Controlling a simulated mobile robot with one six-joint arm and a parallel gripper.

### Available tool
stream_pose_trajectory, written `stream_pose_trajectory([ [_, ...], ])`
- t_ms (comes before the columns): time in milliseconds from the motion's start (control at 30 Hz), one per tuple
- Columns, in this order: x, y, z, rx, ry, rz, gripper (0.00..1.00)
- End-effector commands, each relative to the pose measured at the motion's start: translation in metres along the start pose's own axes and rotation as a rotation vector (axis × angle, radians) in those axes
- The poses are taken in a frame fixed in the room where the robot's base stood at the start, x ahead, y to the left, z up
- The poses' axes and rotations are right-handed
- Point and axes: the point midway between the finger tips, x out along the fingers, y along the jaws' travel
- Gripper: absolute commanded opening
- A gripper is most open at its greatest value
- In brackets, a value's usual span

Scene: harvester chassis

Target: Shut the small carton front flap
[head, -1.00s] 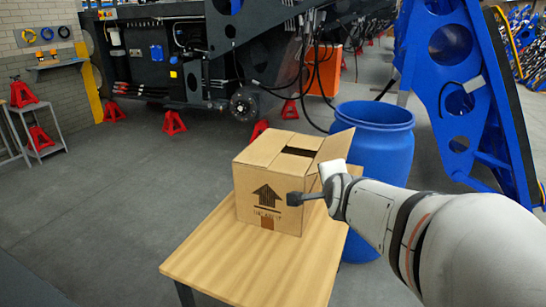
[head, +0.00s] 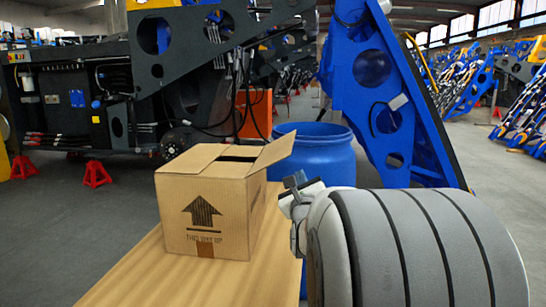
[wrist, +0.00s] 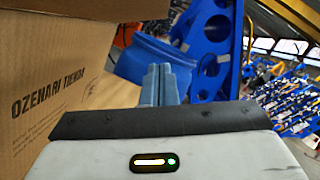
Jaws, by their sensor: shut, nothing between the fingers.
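The small carton (head: 205,215) stands upright on a wooden table, with an up arrow on the face toward the head camera. One flap (head: 272,150) on its right side stands up and leans outward. The other top flaps lie roughly flat, with a dark gap (head: 238,158) between them. My gripper (head: 295,182) is to the right of the carton, just below the raised flap, and looks apart from it. In the wrist view the shut, empty fingers (wrist: 160,84) point past a printed carton side (wrist: 60,85) on the left. A brown cardboard edge (wrist: 85,8) hangs across the top left.
The wooden table (head: 150,275) carries the carton. A blue barrel (head: 320,150) stands close behind my gripper. A blue machine frame (head: 385,90) rises at the right, and a dark chassis (head: 75,105) fills the back. Grey floor is open at left.

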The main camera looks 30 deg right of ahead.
Motion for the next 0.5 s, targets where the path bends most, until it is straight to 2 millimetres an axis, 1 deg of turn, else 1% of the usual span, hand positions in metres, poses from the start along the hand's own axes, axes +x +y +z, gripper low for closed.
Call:
stream_pose_trajectory([
  [33,0.010,-0.001,-0.002,-0.001,0.002,-0.001,0.00],
  [200,0.048,-0.002,-0.004,-0.003,0.005,-0.004,0.00],
  [367,0.080,-0.003,-0.004,-0.004,0.005,-0.005,0.00],
  [400,0.082,-0.004,0.005,-0.004,0.001,-0.006,0.00],
  [500,0.084,-0.004,0.020,-0.004,0.003,-0.005,0.00],
])
